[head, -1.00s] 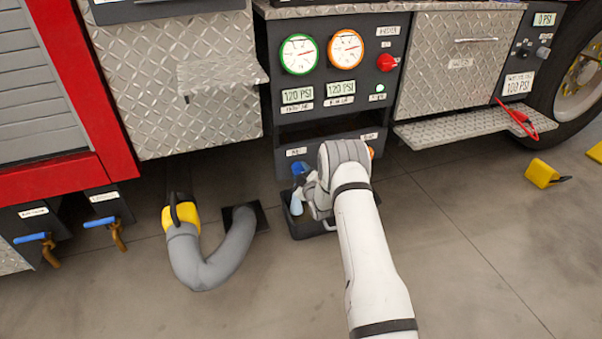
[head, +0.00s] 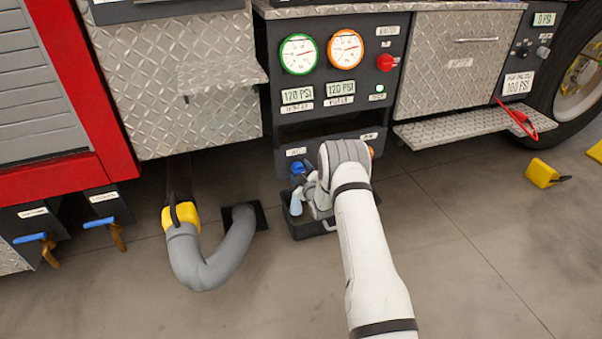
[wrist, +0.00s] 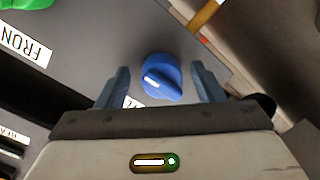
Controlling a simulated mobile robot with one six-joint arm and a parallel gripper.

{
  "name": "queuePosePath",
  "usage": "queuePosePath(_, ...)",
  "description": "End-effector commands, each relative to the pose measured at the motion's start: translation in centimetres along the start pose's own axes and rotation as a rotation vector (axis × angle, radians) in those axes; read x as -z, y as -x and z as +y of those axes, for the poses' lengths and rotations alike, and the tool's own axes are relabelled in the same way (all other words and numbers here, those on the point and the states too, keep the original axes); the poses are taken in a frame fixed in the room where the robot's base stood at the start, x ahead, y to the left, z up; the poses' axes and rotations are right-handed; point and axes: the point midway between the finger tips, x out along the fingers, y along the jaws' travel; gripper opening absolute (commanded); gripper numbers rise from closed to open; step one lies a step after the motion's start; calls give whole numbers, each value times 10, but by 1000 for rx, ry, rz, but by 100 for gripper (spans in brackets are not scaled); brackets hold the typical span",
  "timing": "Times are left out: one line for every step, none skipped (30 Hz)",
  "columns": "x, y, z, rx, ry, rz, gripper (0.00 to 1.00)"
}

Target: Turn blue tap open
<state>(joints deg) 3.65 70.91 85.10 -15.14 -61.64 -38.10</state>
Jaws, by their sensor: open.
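A round blue knob-like tap (wrist: 162,77) with a white pointer line sits on a grey panel, in the middle of the wrist view. In the head view the blue tap (head: 298,168) shows low on the pump panel, just left of my wrist. My gripper (wrist: 163,84) is open, with one finger on each side of the tap. Gaps show between the fingers and the tap in the wrist view. In the head view my gripper (head: 309,195) is partly hidden by my own wrist.
A green part (wrist: 26,3) and a "FRON" label (wrist: 24,50) lie left of the tap in the wrist view. A grey hose (head: 205,262) stands left of my arm. Two blue-handled valves (head: 35,238) (head: 98,223) are at the far left.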

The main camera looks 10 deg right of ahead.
Motion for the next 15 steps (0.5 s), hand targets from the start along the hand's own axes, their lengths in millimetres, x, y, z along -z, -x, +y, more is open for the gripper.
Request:
queuePosePath(0,0,0,1,0,0,61)
queuePosePath(0,0,0,1,0,0,61)
queuePosePath(0,0,0,1,0,0,61)
queuePosePath(0,1,0,1,0,0,61)
queuePosePath(1,3,0,2,0,-1,61)
queuePosePath(1,6,0,3,0,-2,61)
queuePosePath(1,10,1,3,0,-2,61)
queuePosePath(2,14,1,2,0,-2,61)
queuePosePath(2,20,2,3,-1,-3,61)
queuePosePath(2,25,2,3,-1,-3,61)
queuePosePath(2,31,2,3,-2,-3,61)
queuePosePath(2,38,2,3,-2,-3,61)
queuePosePath(2,44,2,4,-1,-3,61)
queuePosePath(2,49,2,3,-1,-3,61)
queuePosePath(2,55,2,3,-1,-3,61)
